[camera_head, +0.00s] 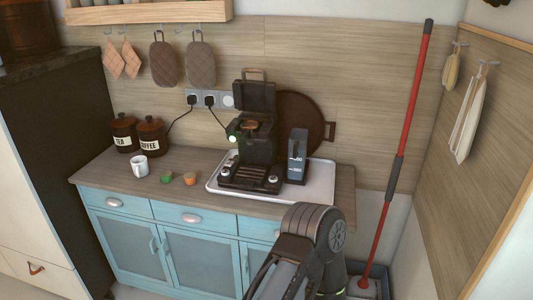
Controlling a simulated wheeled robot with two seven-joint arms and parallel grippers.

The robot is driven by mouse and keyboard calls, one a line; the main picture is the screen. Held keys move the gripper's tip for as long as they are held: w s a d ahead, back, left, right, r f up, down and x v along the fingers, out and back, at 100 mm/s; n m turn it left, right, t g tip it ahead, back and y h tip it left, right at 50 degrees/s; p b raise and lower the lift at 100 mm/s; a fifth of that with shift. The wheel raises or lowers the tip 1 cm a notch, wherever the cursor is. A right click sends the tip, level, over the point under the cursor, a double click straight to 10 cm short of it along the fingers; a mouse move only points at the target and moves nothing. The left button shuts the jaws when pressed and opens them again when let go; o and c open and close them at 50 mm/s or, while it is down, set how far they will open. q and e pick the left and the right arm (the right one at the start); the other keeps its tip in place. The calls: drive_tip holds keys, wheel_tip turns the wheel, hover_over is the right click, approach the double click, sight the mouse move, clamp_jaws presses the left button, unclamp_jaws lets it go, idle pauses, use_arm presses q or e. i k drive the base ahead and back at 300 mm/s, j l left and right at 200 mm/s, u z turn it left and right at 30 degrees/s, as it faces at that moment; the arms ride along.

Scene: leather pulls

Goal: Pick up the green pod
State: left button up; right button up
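The green pod (166,177) is a small thing on the wooden countertop (112,178), between the white mug and an orange pod. It stands clear of both. A dark grey link of my arm (327,229) rises at the bottom of the head view, right of the middle, and lies well to the right of the green pod. No gripper fingertips show, so I cannot see whether either gripper is open or shut. My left arm does not show.
The white mug (140,165) is left of the green pod and the orange pod (190,178) right of it. A black coffee machine (250,177) and a dark box (297,158) stand on a white tray (318,187). Two brown jars (150,137) stand behind.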

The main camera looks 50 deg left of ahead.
sight(165, 175)
drive_tip(key=u, duration=1.7)
